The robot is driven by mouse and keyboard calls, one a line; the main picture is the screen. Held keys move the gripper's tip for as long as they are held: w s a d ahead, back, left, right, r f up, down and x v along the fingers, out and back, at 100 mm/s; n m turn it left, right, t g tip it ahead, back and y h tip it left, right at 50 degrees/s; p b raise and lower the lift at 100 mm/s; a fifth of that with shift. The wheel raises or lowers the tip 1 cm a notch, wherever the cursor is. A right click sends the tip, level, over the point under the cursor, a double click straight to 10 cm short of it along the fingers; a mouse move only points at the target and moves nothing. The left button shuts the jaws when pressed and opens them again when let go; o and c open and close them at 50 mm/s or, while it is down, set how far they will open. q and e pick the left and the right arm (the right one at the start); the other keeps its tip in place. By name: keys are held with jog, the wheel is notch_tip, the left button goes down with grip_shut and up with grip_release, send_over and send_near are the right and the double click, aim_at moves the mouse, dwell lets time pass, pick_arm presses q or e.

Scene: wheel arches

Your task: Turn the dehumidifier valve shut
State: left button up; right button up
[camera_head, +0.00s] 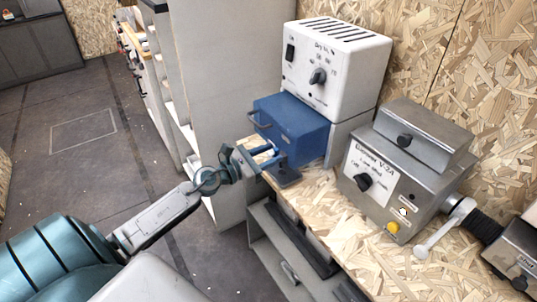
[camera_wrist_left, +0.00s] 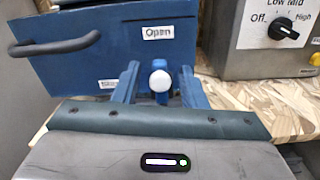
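A blue box (camera_head: 292,130) with a curved handle stands on the wood-chip bench top. In the left wrist view its front (camera_wrist_left: 110,45) carries an "Open" label. A small white round knob (camera_wrist_left: 159,79) on a blue stem sits below that label; I take it for the valve. My left gripper (camera_head: 272,158) is at the box's front. In the left wrist view its two blue fingers (camera_wrist_left: 158,88) stand apart on either side of the knob, with visible gaps. Whether they touch the stem is unclear. My right gripper is not in view.
A white unit (camera_head: 335,65) with a dial stands behind the blue box. A grey metal unit (camera_head: 405,165) with a black dial stands to its right. A light lever on a black ridged part (camera_head: 487,227) lies further right. The floor at left is clear.

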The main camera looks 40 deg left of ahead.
pick_arm(q)
grip_shut()
